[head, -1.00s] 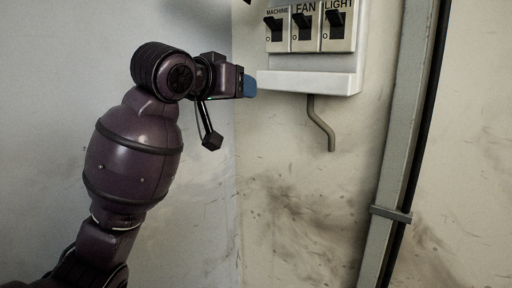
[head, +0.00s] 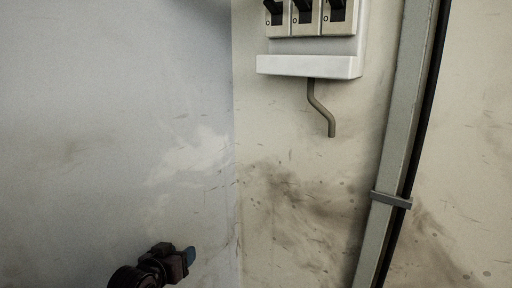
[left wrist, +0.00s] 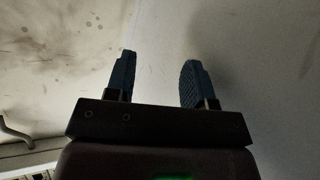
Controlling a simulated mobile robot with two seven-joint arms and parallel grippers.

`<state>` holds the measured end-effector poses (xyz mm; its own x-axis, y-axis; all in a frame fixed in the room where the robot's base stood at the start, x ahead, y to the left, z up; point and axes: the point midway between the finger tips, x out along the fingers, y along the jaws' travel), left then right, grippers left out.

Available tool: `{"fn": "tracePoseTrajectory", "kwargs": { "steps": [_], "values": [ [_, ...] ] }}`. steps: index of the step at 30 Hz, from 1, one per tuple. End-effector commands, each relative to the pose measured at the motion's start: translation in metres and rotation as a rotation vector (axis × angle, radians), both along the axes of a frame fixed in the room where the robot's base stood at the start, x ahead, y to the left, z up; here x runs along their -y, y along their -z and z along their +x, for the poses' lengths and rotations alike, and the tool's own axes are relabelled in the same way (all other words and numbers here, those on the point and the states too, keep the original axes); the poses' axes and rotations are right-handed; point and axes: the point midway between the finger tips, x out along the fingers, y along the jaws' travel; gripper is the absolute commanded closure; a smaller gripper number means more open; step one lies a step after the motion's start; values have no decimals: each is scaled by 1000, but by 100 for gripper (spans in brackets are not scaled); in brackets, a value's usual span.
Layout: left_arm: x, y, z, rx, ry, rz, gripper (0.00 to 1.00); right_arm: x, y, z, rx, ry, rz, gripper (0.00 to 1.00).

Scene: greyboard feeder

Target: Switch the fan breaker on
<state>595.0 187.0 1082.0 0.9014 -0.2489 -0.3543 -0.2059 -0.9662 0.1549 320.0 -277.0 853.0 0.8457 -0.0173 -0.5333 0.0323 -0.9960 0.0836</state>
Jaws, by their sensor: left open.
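The fan breaker (head: 305,17) is the middle of three switches on a white breaker box (head: 310,66) on the wall. The picture's top edge cuts off its label and part of its black lever. An O mark shows low on its plate. My left gripper (head: 190,256) is low in the head view, far below and left of the box, touching nothing there. In the left wrist view its two blue fingers (left wrist: 157,78) are apart with nothing between them. My right gripper is out of view.
The machine breaker (head: 275,17) and light breaker (head: 338,15) flank the fan breaker closely. A bent pipe (head: 321,108) hangs under the box. A vertical metal post (head: 389,150) stands right of it. The wall space between gripper and box is clear.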

Motion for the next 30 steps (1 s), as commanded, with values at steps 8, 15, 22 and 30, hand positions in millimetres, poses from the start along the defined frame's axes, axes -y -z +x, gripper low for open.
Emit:
{"fn": "tracePoseTrajectory", "kwargs": {
  "steps": [8, 15, 22, 30],
  "values": [
    [-35, 95, -67, -51, -72, 60, 51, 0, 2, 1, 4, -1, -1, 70],
    [-64, 170, -150, -99, -128, 140, 51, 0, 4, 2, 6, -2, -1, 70],
    [-83, 218, -230, -140, -159, 220, 51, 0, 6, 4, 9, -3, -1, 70],
    [-89, 234, -271, -157, -168, 261, 51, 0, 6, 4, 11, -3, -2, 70]
  ]
}}
